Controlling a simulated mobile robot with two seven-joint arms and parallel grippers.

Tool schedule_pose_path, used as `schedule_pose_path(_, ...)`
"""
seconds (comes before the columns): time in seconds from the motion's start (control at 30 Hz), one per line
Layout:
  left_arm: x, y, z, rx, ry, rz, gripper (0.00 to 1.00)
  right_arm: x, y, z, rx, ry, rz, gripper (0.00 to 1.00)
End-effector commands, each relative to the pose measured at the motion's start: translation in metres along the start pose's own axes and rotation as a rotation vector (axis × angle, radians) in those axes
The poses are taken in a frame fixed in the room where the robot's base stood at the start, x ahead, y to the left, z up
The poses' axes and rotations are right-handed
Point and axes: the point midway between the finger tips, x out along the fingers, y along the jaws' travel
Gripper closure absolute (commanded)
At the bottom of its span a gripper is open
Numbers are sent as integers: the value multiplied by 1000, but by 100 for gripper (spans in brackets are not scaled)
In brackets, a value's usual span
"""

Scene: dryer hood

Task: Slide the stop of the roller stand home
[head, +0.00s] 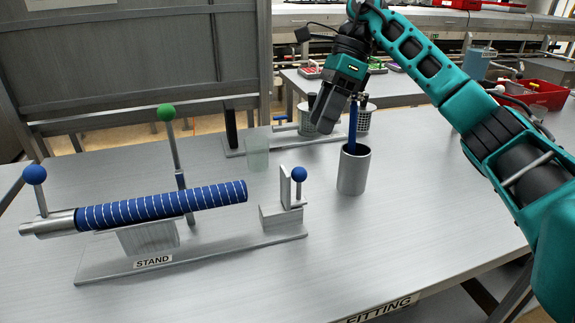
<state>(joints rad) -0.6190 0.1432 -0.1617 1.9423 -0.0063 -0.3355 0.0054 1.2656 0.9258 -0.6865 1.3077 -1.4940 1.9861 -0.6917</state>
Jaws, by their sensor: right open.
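The roller stand (100,272), labelled STAND, is a grey base plate at the left front of the table. A dark blue roller with thin white stripes (160,207) lies on its support block, its metal end at the left. At the right end of the base, what looks like the stop (285,198) is a grey block with an upright plate and a blue ball knob (299,174). A gap shows between the plate and the roller's right end. My right gripper (340,112) is open, up and right of the stop, near a metal cup. My left gripper is out of view.
The metal cup (354,172) holds a blue upright item (353,128). A green-knobbed rod (167,113) rises behind the roller, and a blue-knobbed lever (34,175) stands at its left end. The table's right front is clear.

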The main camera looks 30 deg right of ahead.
Motion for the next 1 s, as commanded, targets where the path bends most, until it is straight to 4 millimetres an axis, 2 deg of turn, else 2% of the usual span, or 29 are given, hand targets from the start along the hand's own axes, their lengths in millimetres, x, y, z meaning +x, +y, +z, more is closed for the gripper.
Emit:
schedule_pose_path(0.17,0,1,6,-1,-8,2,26,24,0,-1,0,3,3,42)
schedule_pose_path(0.4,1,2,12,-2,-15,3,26,74,0,-1,1,2,4,42)
schedule_pose_path(0.6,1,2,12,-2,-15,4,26,108,0,0,0,0,3,42)
schedule_pose_path(0.8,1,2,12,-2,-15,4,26,125,0,0,0,-1,1,42)
schedule_pose_path(1.0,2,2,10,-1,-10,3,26,127,0,0,0,-1,0,42)
